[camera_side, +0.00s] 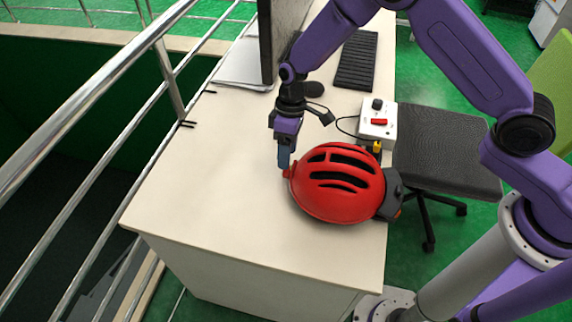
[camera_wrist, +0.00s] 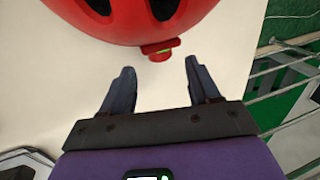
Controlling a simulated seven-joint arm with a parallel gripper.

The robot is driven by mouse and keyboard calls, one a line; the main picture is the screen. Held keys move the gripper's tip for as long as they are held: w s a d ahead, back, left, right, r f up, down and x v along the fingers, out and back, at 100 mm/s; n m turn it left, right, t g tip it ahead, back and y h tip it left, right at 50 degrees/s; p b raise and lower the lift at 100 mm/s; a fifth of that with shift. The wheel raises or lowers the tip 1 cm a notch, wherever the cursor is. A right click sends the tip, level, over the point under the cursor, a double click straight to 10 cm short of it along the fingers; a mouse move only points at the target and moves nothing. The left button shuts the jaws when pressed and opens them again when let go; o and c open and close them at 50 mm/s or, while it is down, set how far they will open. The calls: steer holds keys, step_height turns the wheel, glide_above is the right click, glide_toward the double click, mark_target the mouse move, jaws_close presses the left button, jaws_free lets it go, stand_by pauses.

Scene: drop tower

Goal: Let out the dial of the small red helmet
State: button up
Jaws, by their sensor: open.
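The red helmet (camera_side: 335,205) with dark vent slots lies on the beige desk, and its edge fills the top of the wrist view (camera_wrist: 130,22). A small red dial (camera_wrist: 160,49) with a green mark sticks out from the helmet's edge; in the side view it is the red nub (camera_side: 287,172) at the helmet's left end. My gripper (camera_side: 283,168) points down beside the dial. In the wrist view my gripper (camera_wrist: 160,82) is open, its two dark fingers on either side of and short of the dial, with nothing between them.
A white box (camera_side: 377,125) with a black knob and red switch stands behind the helmet. A monitor (camera_side: 278,35) and a keyboard (camera_side: 357,60) are farther back. Metal railings (camera_side: 85,95) run along the left. The desk's front left (camera_side: 215,215) is clear.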

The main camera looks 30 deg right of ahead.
mark_target(287, 172)
steer(key=shift+x, duration=2.4)
steer(key=c, duration=1.1)
